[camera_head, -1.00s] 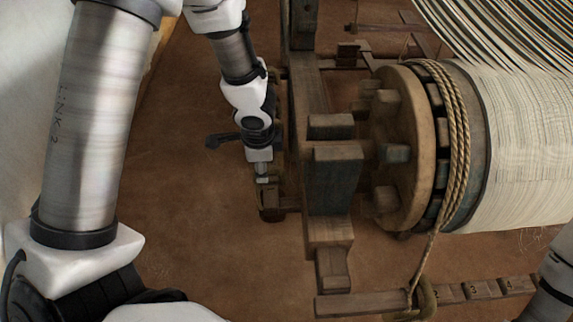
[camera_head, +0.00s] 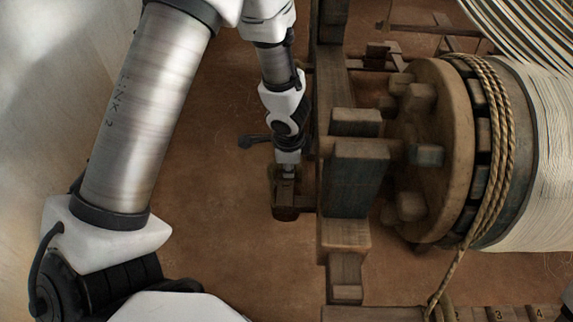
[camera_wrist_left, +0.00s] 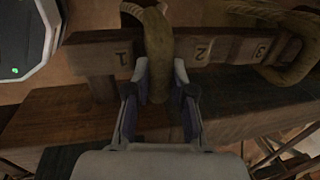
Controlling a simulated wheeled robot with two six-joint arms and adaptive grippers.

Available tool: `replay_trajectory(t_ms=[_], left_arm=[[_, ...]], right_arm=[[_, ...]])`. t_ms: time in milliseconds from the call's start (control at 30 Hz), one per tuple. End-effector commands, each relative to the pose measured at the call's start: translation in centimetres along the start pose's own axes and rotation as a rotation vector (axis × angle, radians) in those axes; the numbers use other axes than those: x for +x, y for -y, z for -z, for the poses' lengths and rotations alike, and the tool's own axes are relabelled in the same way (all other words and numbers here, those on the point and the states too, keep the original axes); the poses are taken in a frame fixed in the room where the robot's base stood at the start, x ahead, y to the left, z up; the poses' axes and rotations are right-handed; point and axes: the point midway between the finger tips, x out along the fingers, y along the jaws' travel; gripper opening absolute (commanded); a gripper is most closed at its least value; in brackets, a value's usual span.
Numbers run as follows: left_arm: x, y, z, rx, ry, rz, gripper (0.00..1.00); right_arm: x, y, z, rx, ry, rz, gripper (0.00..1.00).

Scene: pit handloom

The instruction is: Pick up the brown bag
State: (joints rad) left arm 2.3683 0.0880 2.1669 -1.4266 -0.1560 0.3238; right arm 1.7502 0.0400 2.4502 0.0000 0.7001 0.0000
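I cannot make out a clear bag shape. In the left wrist view, a thick brown loop (camera_wrist_left: 157,45) hangs over a wooden rail, between the two fingertips of my left gripper (camera_wrist_left: 160,78). The fingertips lie close on both sides of it; I cannot tell whether they press on it. In the head view, my left gripper (camera_head: 287,178) points down at a small dark brown shape (camera_head: 285,212) left of the loom post. This shape is partly hidden and may be the bag or wood. My right gripper is out of view.
The numbered wooden rail (camera_wrist_left: 102,55) carries another rope loop (camera_wrist_left: 297,45) on the right. The loom post (camera_head: 357,180) and the wooden drum (camera_head: 440,150) with rope (camera_head: 498,150) stand close right of my left gripper. The earth floor (camera_head: 200,200) left of it is clear.

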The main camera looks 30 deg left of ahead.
Motion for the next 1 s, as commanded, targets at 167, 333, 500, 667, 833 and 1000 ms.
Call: replay_trajectory(t_ms=[167, 333, 500, 667, 833, 1000], left_arm=[[0.0, -0.1, 0.0, 0.000, 0.000, -0.001, 0.00], [0.0, -0.1, 0.0, 0.000, 0.000, -0.002, 0.00], [-0.5, 0.0, 0.0, 0.001, 0.000, -0.002, 0.00], [-1.9, 0.3, 0.0, 0.001, 0.000, -0.001, 0.00], [-3.1, 0.6, 0.0, -0.001, 0.000, -0.001, 0.00], [-3.2, 0.6, -0.6, -0.002, -0.002, -0.002, 0.00]], right_arm=[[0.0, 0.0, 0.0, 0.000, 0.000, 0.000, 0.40], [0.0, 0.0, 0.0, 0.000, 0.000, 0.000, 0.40], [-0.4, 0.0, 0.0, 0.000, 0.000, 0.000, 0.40], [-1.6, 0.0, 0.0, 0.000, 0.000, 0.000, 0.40], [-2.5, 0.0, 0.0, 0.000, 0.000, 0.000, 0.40], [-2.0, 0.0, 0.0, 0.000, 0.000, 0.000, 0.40]])
